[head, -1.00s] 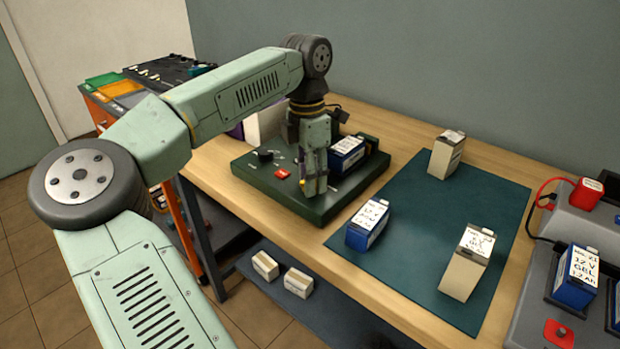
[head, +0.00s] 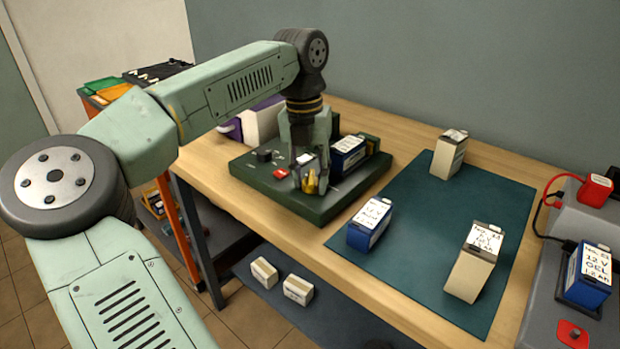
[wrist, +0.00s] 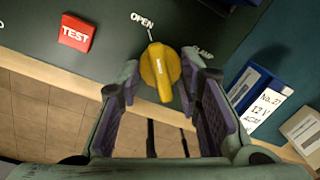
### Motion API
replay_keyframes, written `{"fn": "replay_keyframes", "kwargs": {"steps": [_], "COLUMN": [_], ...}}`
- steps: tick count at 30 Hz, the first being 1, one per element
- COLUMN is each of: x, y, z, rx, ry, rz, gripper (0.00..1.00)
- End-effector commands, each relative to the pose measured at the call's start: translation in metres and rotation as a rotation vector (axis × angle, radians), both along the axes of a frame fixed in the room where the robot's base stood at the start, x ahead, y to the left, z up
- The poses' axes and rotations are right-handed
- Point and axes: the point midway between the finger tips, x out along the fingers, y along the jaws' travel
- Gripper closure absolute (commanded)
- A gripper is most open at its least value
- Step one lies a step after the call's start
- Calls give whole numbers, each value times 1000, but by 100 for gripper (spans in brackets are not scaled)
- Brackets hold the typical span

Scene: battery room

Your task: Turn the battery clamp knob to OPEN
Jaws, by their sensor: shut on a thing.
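The yellow clamp knob (wrist: 160,72) stands on the dark green test stand (head: 249,178), with its bar roughly in line with the tick to the OPEN label (wrist: 142,20). The CLAMP label (wrist: 204,52) is to the knob's right, partly covered by a finger. My gripper (wrist: 163,80) is shut on the knob, one finger on each side. In the head view my gripper (head: 308,165) points down at the stand's front, and the knob (head: 311,184) shows between the fingers. A blue battery (head: 347,156) sits on the stand behind the gripper.
A red TEST button (wrist: 75,33) and a black dial (head: 264,155) are left of the knob. A blue battery (head: 369,224) and two cream ones (head: 448,155) (head: 472,262) stand on the teal mat (head: 415,255). A grey charger (head: 545,285) is at far right.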

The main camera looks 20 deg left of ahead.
Motion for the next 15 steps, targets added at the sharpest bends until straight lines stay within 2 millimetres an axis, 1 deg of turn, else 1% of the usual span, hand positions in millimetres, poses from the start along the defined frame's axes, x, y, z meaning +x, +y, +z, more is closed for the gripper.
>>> {"fn": "replay_keyframes", "kwargs": {"steps": [6, 15], "x": [-1, -1], "y": [0, 0], "z": [-1, 0], "rx": [1, 1], "ry": [2, 3], "rz": [88, 130], "gripper": [96, 96]}}
